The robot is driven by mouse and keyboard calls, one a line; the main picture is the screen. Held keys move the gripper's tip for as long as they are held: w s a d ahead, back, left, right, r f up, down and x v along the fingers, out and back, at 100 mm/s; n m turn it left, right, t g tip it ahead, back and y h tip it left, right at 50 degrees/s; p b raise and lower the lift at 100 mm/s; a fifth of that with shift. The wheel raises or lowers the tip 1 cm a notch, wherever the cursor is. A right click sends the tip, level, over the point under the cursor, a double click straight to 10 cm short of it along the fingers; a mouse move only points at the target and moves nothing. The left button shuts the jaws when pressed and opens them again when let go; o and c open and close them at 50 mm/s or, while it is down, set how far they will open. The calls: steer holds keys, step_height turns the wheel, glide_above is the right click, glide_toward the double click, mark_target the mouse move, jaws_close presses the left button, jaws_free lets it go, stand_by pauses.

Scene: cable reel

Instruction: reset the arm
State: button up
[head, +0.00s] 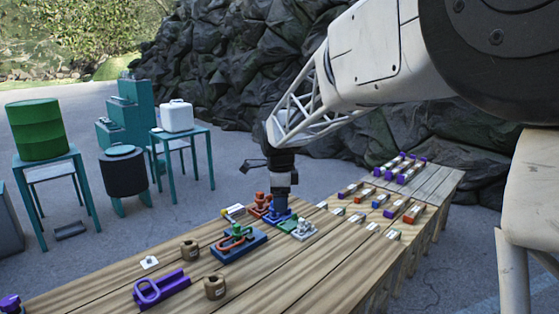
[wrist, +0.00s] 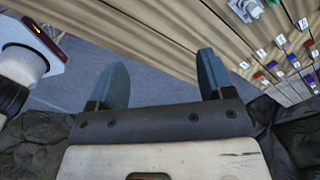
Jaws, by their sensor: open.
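My gripper (head: 281,203) points down near the back edge of the long wooden table (head: 330,262) in the head view. A blue part (head: 278,217) shows right at its lower end; I cannot tell whether they touch. In the wrist view my gripper (wrist: 160,72) has its two blue-grey fingers spread wide apart. Grey floor shows between them and nothing is held. The table planks (wrist: 150,25) run across the top of that view.
Near the gripper sit an orange part (head: 260,204), a blue plate (head: 238,245) and a grey-green fitting (head: 300,228). Labelled coloured parts (head: 381,201) line the right. Teal stands (head: 180,138) and a rock wall (head: 220,60) are behind.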

steer(key=s+d+r+n+t, duration=0.15)
steer(key=s+d+n, duration=0.35)
steer(key=s, duration=0.5)
steer(key=s+d+r+n+g, duration=0.15)
steer(key=s+d+n, duration=0.25)
steer(key=s+d, duration=0.45)
steer(key=s+d+f+n, duration=0.1)
steer(key=s+n, duration=0.2)
steer(key=s, duration=0.4)
steer(key=s+d+f+n+t, duration=0.1)
steer(key=s+d+f+n, duration=0.1)
steer(key=s, duration=0.6)
steer(key=s+d+f+n, duration=0.1)
steer(key=s+f+n, duration=0.1)
steer(key=s+n, duration=0.2)
steer(key=shift+s+d+t, duration=0.3)
steer(key=shift+s+t, duration=0.1)
steer(key=shift+s, duration=1.25)
